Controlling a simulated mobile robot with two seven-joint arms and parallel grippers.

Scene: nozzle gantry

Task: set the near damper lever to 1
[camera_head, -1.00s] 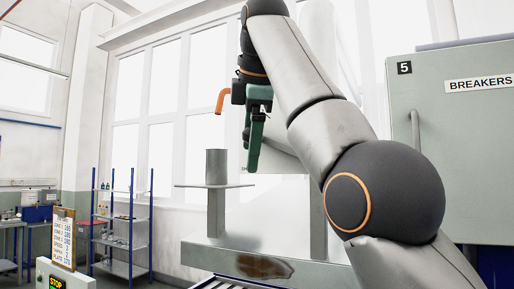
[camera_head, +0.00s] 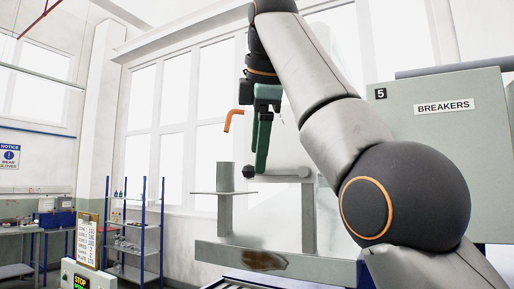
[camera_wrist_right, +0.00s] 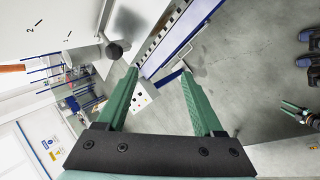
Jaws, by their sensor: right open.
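A grey lever arm (camera_head: 285,173) with a dark ball knob (camera_head: 249,171) shows in the head view. I take it to be the near damper lever. The knob also shows in the right wrist view (camera_wrist_right: 113,51), close to a white plate with the printed numbers 1 (camera_wrist_right: 69,34) and 2 (camera_wrist_right: 30,30). My right gripper (camera_head: 259,160) has green fingers pointing down near the knob. In the right wrist view the gripper (camera_wrist_right: 160,73) is open and empty, and the knob is left of the left finger, outside the jaws. Green fingers (camera_wrist_right: 296,108) at the right edge look like my left gripper.
A grey cabinet marked BREAKERS (camera_head: 490,140) stands at the right. An orange bent piece (camera_head: 232,116) shows left of the right gripper. A grey post with a disc (camera_head: 225,192) stands on the beam. A blue-posted shelf (camera_head: 138,230) and a STOP box (camera_head: 82,278) are at the left.

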